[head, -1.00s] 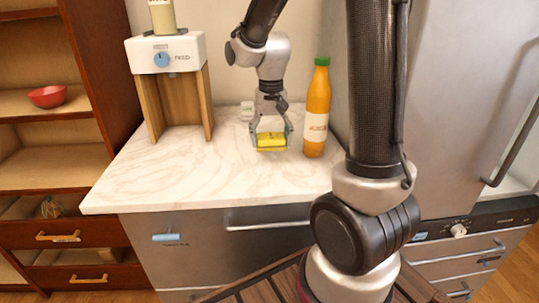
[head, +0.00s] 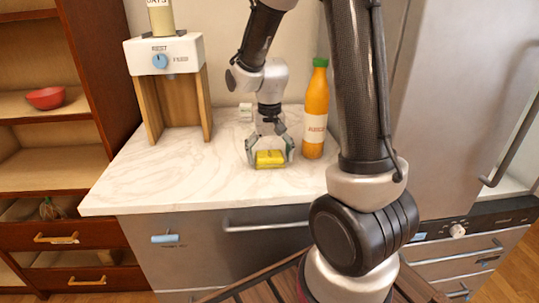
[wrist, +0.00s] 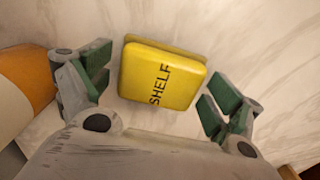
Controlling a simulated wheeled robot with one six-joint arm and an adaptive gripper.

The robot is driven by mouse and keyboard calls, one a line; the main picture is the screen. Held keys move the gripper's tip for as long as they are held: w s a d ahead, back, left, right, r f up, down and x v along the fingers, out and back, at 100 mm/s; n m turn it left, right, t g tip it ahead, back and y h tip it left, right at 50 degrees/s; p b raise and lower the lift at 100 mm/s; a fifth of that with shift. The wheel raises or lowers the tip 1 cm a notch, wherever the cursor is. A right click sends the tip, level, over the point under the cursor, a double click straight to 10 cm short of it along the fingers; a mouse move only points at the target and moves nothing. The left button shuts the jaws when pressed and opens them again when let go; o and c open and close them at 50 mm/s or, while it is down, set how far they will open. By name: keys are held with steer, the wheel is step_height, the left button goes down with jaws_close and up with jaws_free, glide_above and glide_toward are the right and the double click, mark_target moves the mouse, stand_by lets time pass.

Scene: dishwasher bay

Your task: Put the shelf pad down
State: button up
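The shelf pad (head: 269,159) is a small yellow block on the white marble counter (head: 160,180), near its front. In the wrist view the pad (wrist: 162,76) lies flat with the word SHELF on top. My gripper (head: 269,158) is above it, with its fingers spread on either side. In the wrist view my gripper (wrist: 157,95) has green-padded fingertips, with a gap between each and the pad. It is open and holds nothing.
An orange bottle (head: 316,110) with a green cap stands close to the right of my gripper. A white feed dispenser (head: 165,55) on wooden legs stands at the left back. A small white item (head: 245,111) is behind. The counter's left front is clear.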

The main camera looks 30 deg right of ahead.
mark_target(270, 154)
steer(key=shift+r, duration=0.1)
step_height(270, 154, up, 12)
steer(key=s+d+r+n+t, duration=0.1)
steer(key=s+r+n+t, duration=0.1)
steer(key=s, duration=0.7)
steer(key=s+r+n+t, duration=0.2)
steer(key=s+r, duration=0.1)
steer(key=s, duration=0.6)
steer(key=shift+s+d+n, duration=0.3)
steer(key=shift+s+d, duration=0.05)
steer(key=shift+d, duration=0.05)
steer(key=shift+r, duration=0.1)
steer(key=shift+c, duration=0.3)
